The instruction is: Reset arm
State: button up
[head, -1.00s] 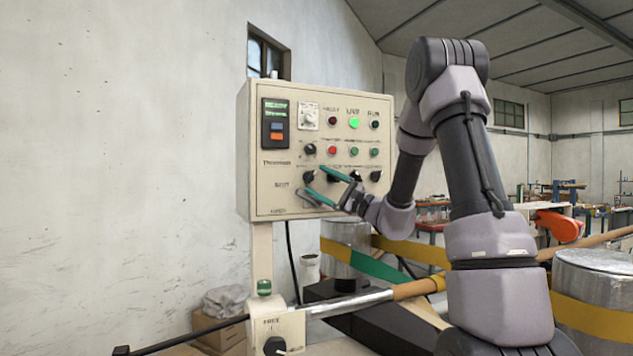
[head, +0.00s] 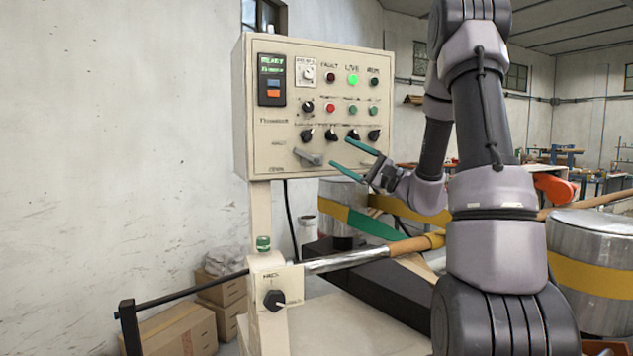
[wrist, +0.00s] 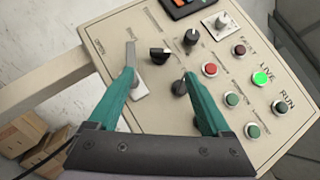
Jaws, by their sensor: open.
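My gripper (head: 357,162) is open and empty, with two green fingers pointing left at the lower right part of the control panel (head: 262,139). In the wrist view my gripper (wrist: 160,88) has its fingers spread in front of the panel face. A grey lever (head: 308,157) sits low on the panel, left of the fingertips; the lever in the wrist view (wrist: 131,55) is partly behind the left finger. A black knob (wrist: 179,87) shows between the fingers, close to the right one. Contact with the panel cannot be told. The green LIVE lamp (head: 353,80) is lit.
Below the panel, a metal bar (head: 345,260) runs across from a box with a black knob (head: 274,300). Metal drums with yellow bands (head: 600,285) stand at the right. Cardboard boxes (head: 180,330) lie at the lower left by a bare wall.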

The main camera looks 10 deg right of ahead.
jog(key=s+a+f+n+g+h, duration=0.15)
jog(key=s+a+n+g, duration=0.25)
jog(key=s+a+g, duration=0.4)
jog(key=s+a+f+n+g+h, duration=0.15)
jog(key=s+a+n+g, duration=0.35)
jog(key=s, duration=0.5)
jog(key=s+d+f+h, duration=0.3)
jog(key=s+h, duration=0.4)
jog(key=s+d+r+t+h, duration=0.1)
jog(key=d+r+t+h, duration=0.2)
jog(key=d+t+h, duration=0.2)
jog(key=shift+s+d+t, duration=0.2)
jog(key=shift+d+t, duration=0.1)
jog(key=shift+d, duration=0.85)
